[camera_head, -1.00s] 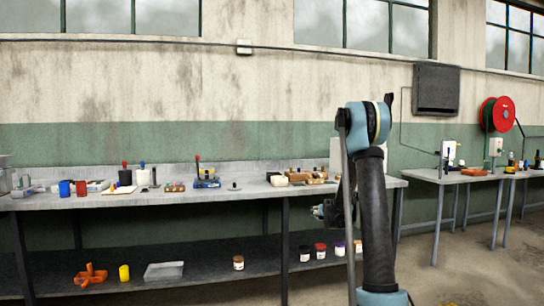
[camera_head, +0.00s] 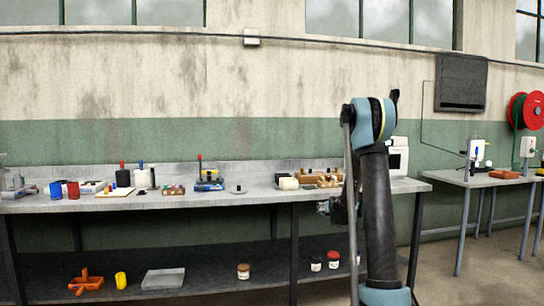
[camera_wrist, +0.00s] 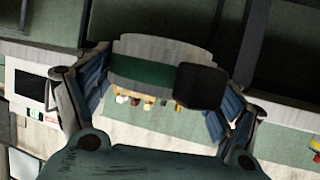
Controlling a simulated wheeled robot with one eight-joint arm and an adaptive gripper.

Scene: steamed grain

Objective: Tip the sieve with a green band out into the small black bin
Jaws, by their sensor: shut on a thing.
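The sieve with a green band (camera_wrist: 140,70) is held across my gripper (camera_wrist: 152,88) in the wrist view. Its pale grey body shows above and beside the band. A black block (camera_wrist: 201,86) sits at its right side, against the right finger. Both blue-padded fingers are closed on the sieve from left and right. In the head view my gripper (camera_head: 324,207) is mostly hidden behind my arm, and the sieve cannot be made out there. I cannot clearly pick out the small black bin in either view.
A long grey workbench (camera_head: 235,197) stands ahead, with cups, tools and blocks on top. Its lower shelf (camera_head: 205,275) holds an orange item (camera_head: 86,282), a grey tray (camera_head: 163,279) and jars. A second table (camera_head: 475,178) stands at the right. Floor between them is open.

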